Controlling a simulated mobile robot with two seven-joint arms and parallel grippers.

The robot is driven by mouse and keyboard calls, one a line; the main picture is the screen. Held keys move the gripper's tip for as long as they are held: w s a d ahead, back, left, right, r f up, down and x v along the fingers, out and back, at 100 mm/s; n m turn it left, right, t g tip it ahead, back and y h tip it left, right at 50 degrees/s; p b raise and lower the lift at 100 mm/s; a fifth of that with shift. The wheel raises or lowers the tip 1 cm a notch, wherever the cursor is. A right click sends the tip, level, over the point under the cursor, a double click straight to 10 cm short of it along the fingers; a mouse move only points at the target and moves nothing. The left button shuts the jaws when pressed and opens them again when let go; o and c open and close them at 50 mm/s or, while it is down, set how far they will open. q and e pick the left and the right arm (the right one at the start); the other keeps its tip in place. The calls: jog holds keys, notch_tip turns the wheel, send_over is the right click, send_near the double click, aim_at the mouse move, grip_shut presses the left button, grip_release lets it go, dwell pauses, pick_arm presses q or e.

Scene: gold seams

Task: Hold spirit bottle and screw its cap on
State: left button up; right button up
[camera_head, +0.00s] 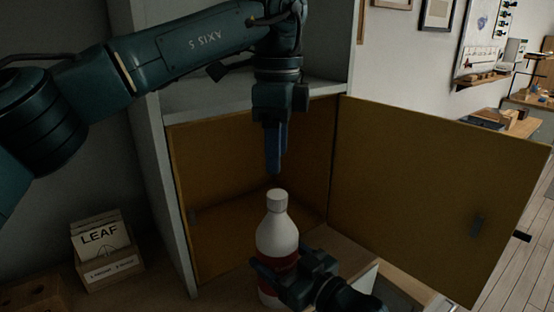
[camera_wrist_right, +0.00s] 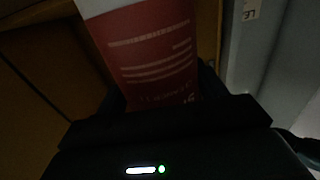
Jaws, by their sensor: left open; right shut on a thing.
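The spirit bottle (camera_head: 277,238) is white with a red label and stands upright in front of the open cabinet. Its pale cap (camera_head: 277,201) sits at the top of the neck; I cannot tell how tightly it is seated. My left gripper (camera_head: 274,168) points straight down, open and empty, a little above the cap and apart from it. My right gripper (camera_head: 275,277) is shut on the bottle's lower body from the front right. In the right wrist view the bottle's red label (camera_wrist_right: 155,55) with white print fills the space between the fingers, whose tips are hidden.
The cabinet (camera_head: 250,160) has a brown interior, and its door (camera_head: 430,180) stands open to the right. A box of cards marked LEAF (camera_head: 108,265) stands on the surface at the left. A wooden block with holes (camera_head: 35,293) is at the lower left corner.

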aim_at(277, 193)
dwell(0.3)
pick_arm(q)
jog(key=shift+f, duration=3.95)
jog(key=c, duration=1)
jog(key=m, duration=0.3)
jog(key=shift+c, duration=0.2)
jog(key=o, duration=1.1)
